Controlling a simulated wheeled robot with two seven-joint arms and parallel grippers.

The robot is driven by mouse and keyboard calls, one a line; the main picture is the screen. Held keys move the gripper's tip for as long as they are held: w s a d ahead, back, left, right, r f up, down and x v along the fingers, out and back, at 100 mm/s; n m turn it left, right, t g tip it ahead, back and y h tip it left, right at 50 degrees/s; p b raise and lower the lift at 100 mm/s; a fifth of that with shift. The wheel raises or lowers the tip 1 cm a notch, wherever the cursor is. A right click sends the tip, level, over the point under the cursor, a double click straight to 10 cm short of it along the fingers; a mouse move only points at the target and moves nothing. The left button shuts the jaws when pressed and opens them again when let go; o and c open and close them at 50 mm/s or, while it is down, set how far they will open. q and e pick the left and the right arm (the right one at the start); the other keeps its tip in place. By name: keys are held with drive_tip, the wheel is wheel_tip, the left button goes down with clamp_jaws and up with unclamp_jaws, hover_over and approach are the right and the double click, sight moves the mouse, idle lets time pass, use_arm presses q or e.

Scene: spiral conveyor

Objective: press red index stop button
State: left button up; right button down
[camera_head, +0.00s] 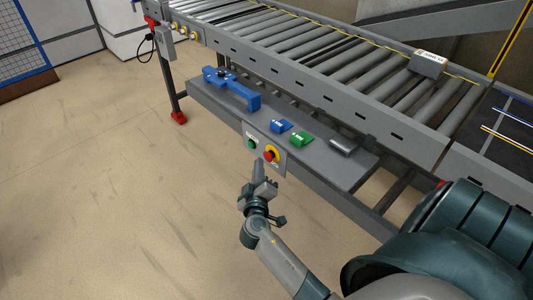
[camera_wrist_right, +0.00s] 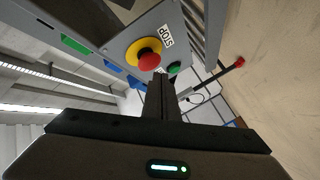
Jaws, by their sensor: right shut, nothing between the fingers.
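The red stop button (camera_head: 270,154) sits on a yellow round base on a grey control panel (camera_head: 279,166) at the front edge of the conveyor's shelf. In the right wrist view the red button (camera_wrist_right: 149,59) shows large, beside a STOP label (camera_wrist_right: 166,36). A green button (camera_head: 252,143) is on the same panel. My right gripper (camera_head: 260,168) is shut and empty, with its fingertips just in front of and below the red button. In the wrist view the closed fingers point toward the panel. I cannot tell whether they touch the button. My left gripper is not in view.
The floor (camera_head: 120,190) at left is clear.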

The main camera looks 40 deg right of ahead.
drive_tip(key=shift+d, duration=0.95)
idle(1.6)
drive_tip(key=shift+a+b, duration=0.6)
drive_tip(key=shift+a, duration=0.3)
